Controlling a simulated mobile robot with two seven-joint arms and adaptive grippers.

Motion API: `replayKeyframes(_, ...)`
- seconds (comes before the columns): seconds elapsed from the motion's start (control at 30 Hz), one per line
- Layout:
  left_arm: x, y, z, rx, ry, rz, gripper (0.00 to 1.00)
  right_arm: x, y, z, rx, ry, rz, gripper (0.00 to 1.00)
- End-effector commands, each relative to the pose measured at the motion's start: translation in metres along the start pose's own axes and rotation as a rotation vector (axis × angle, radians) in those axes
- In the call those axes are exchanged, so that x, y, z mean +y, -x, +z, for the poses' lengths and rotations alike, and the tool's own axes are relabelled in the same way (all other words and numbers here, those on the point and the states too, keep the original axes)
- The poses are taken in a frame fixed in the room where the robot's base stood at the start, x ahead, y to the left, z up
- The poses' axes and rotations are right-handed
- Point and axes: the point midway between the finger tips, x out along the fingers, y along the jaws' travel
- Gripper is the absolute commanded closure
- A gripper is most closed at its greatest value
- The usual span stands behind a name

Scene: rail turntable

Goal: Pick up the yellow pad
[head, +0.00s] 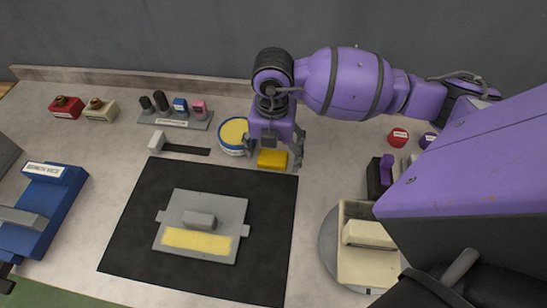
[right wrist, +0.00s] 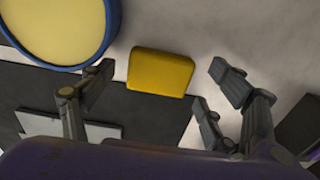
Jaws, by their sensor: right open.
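The yellow pad (head: 272,158) is a small rounded block at the far edge of the black mat, right of a round blue-rimmed dish. In the right wrist view the pad (right wrist: 160,72) lies ahead of the fingers, in the gap between them. My right gripper (head: 273,152) is open and empty, pointing down over the pad with a finger to either side. The right wrist view shows its spread fingers (right wrist: 161,68) apart from the pad. My left gripper is not in view.
The blue-rimmed dish (head: 233,135) with a yellow top stands close to the left finger. A grey plate with a pale yellow strip (head: 198,240) lies on the black mat (head: 270,230). A grey rack (head: 175,120) holds small items at the back; a cream block (head: 370,235) stands right.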

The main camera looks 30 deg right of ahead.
Motion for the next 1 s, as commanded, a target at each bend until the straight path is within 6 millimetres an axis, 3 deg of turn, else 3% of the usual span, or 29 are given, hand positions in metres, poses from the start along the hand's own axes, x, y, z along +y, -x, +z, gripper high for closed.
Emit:
replayKeyframes(0.27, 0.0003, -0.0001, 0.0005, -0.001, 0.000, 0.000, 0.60, 0.0002, -0.0054, 0.0001, -0.001, 0.001, 0.001, 0.20)
replayKeyframes(0.63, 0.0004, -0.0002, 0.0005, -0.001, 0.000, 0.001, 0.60, 0.0001, -0.0051, 0.0000, -0.001, 0.001, 0.000, 0.64)
replayKeyframes(1.0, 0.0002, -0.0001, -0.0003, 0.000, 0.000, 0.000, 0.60, 0.0004, 0.0011, 0.0004, -0.001, 0.000, 0.001, 0.64)
